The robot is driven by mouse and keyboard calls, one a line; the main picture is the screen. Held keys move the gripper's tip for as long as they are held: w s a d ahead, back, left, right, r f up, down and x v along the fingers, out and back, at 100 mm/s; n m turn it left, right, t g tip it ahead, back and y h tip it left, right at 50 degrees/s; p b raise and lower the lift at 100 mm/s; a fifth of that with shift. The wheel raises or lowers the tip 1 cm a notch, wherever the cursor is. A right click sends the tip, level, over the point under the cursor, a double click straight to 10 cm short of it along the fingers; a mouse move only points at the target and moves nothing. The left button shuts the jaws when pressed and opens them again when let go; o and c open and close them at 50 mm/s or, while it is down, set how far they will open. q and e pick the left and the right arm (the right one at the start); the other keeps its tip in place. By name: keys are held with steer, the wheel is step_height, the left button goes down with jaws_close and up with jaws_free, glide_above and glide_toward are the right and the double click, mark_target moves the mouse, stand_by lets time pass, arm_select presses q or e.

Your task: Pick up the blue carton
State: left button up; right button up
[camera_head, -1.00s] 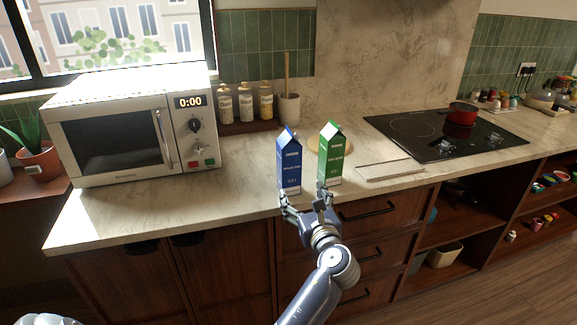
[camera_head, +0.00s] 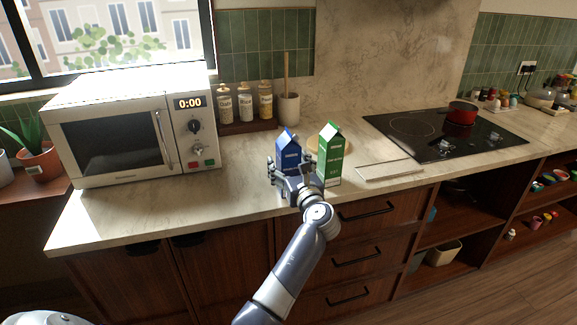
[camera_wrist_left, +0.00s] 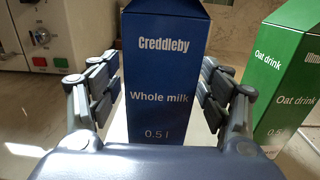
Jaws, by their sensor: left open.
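The blue carton (camera_head: 288,154), labelled whole milk, stands upright on the counter, its lower part hidden by my gripper in the head view. My left gripper (camera_head: 290,165) is open, with one finger on each side of it. In the left wrist view the blue carton (camera_wrist_left: 165,85) stands between the two fingers of my left gripper (camera_wrist_left: 162,95), with a visible gap at each side. A green oat drink carton (camera_head: 331,155) stands upright just to the right. It also shows in the left wrist view (camera_wrist_left: 288,85), close beside the right finger. My right gripper is not in view.
A microwave (camera_head: 130,135) stands on the left, with several bottles on a dark tray (camera_head: 247,127) and a utensil crock (camera_head: 288,108) behind. A light board (camera_head: 390,170) and a black cooktop (camera_head: 445,138) lie to the right. The counter's left front is clear.

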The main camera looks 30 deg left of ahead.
arm_select(q)
steer(key=shift+w+a, duration=0.2)
steer(key=shift+a, duration=0.05)
steer(key=c, duration=1.4)
steer(key=shift+r, duration=0.1)
steer(key=shift+c, duration=0.2)
steer(key=shift+r, duration=0.1)
